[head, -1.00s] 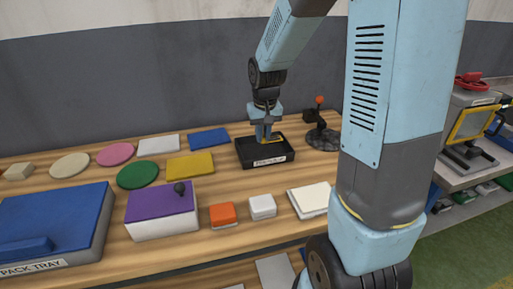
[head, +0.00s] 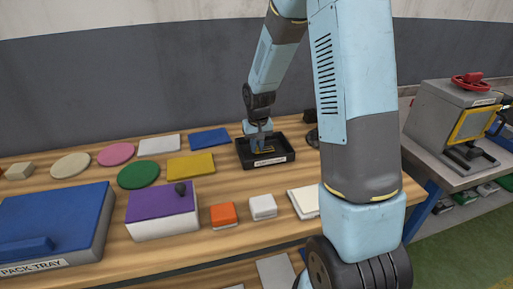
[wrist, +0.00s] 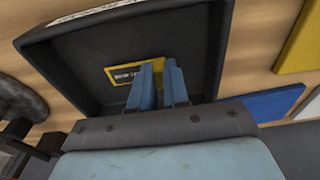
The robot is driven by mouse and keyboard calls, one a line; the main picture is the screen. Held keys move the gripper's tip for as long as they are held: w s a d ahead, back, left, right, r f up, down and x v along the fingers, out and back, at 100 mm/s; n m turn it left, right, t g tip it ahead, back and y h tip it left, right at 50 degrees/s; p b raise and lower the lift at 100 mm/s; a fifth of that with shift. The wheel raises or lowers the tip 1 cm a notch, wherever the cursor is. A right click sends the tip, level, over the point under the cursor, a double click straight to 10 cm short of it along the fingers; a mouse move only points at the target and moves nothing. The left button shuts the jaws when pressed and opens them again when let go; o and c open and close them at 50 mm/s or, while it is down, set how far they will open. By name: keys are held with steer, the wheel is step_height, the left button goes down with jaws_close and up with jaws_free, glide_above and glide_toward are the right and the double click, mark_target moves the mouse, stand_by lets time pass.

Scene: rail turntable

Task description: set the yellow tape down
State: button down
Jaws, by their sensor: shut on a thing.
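My gripper (head: 260,144) points down into a black tray (head: 274,162) on the wooden bench and is shut on the yellow tape. In the wrist view my gripper's blue fingers (wrist: 159,78) hold the tape (wrist: 121,73), a small flat piece with a yellow border and a dark middle with pale lettering. The fingers hide part of it. In the wrist view the tape shows inside the tray walls (wrist: 215,50), close to the tray floor. I cannot tell whether it touches the floor.
A yellow pad (head: 191,166) and a blue pad (head: 210,138) lie left of the tray. A white block (head: 262,207) and an orange block (head: 224,215) stand in front. A grey machine (head: 452,115) stands at right.

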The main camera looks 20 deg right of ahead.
steer(key=shift+f, duration=0.35)
steer(key=shift+f, duration=0.1)
steer(key=c, duration=1.1)
jaws_free()
step_height(320, 180, up, 12)
steer(key=s, duration=0.2)
steer(key=s+d+r+t, duration=0.1)
steer(key=s+r+t, duration=0.1)
steer(key=s+r, duration=0.6)
steer(key=s+d+r+t, duration=0.1)
steer(key=s+r, duration=0.7)
steer(key=s, duration=1)
steer(key=shift+s+d+r+t, duration=0.3)
steer(key=shift+s+t, duration=0.1)
steer(key=shift+t, duration=0.2)
